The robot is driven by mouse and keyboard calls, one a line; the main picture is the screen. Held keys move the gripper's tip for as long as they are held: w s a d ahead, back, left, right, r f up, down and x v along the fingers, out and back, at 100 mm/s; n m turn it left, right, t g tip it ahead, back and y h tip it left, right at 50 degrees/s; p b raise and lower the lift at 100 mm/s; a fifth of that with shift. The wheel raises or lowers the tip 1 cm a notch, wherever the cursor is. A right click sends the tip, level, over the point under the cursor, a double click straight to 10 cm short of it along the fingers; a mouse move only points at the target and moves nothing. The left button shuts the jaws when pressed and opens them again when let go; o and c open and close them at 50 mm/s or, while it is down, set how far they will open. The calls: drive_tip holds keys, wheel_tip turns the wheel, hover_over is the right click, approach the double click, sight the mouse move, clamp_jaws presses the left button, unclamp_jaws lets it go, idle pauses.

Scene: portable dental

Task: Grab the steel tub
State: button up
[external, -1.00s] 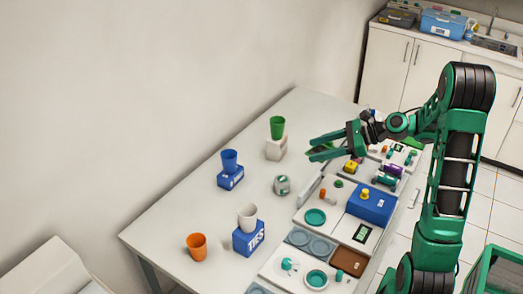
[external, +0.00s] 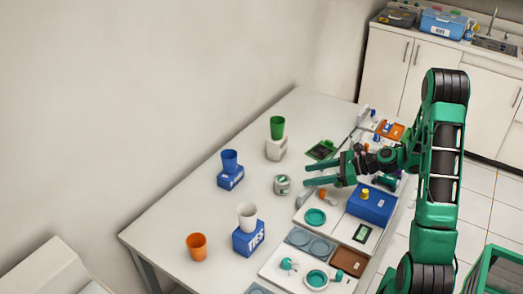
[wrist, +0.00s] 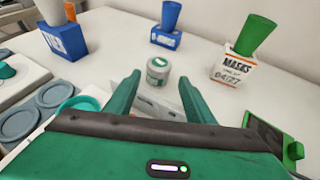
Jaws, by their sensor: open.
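The steel tub (external: 282,185) is a small grey round container with a green-and-white label. It stands upright on the white table, and it also shows in the wrist view (wrist: 158,70), straight ahead between the fingertips. My gripper (external: 307,175) is open and empty, just to the right of the tub in the external view, its fingers pointing at it. In the wrist view the two green fingers (wrist: 158,84) spread on either side of the tub's line, with the tub beyond their tips. No contact shows.
A white box with a green cup (wrist: 238,70) stands behind right in the wrist view. Blue boxes with cups (external: 230,178) (external: 249,236) and an orange cup (external: 196,247) stand left of the tub. Trays and a blue box (external: 371,205) crowd the right side.

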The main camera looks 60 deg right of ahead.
sight(288, 179)
drive_tip(key=x, duration=0.9)
drive_tip(key=shift+w+a+f, duration=0.1)
drive_tip(key=shift+a+f, duration=0.05)
drive_tip(key=shift+a, duration=0.05)
drive_tip(key=c, duration=0.8)
